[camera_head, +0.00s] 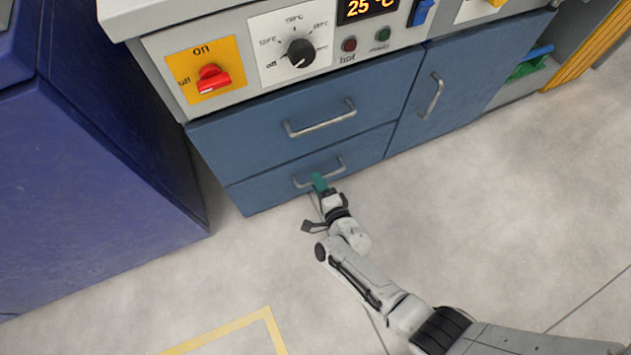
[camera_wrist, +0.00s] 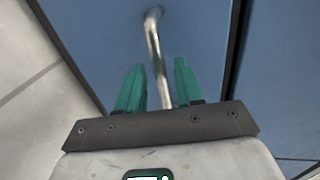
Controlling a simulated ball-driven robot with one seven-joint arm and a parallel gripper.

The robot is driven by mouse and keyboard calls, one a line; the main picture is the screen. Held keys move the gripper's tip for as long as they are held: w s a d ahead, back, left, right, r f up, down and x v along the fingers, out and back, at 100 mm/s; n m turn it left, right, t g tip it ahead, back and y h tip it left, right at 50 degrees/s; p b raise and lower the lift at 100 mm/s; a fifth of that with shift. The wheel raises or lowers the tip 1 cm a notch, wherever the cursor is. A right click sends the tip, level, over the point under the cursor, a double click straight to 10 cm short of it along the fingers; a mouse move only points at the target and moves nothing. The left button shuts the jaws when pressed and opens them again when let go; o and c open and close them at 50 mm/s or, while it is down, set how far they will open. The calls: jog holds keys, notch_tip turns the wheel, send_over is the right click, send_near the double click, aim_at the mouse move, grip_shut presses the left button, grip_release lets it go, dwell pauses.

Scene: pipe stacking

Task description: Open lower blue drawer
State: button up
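The lower blue drawer (camera_head: 258,194) is shut, flush with the cabinet front. Its metal bar handle (camera_head: 335,170) shows in the head view, partly covered by my gripper (camera_head: 319,182). In the wrist view, the two green fingers of my gripper (camera_wrist: 158,88) stand apart. The handle (camera_wrist: 153,40) runs between them, with a visible gap to either finger, so the gripper is open and around the handle. The handle's near end is hidden behind the gripper's dark mount.
The upper blue drawer (camera_head: 300,122) and a blue cabinet door (camera_head: 455,85) are shut. A control panel with a red switch (camera_head: 213,79) and a black knob (camera_head: 300,53) lies above. A dark blue block (camera_head: 90,200) stands left. The floor (camera_head: 510,210) right is clear.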

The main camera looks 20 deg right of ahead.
jog(key=shift+b+x, duration=0.3)
jog(key=shift+x, duration=0.75)
jog(key=shift+s, duration=0.1)
grip_shut()
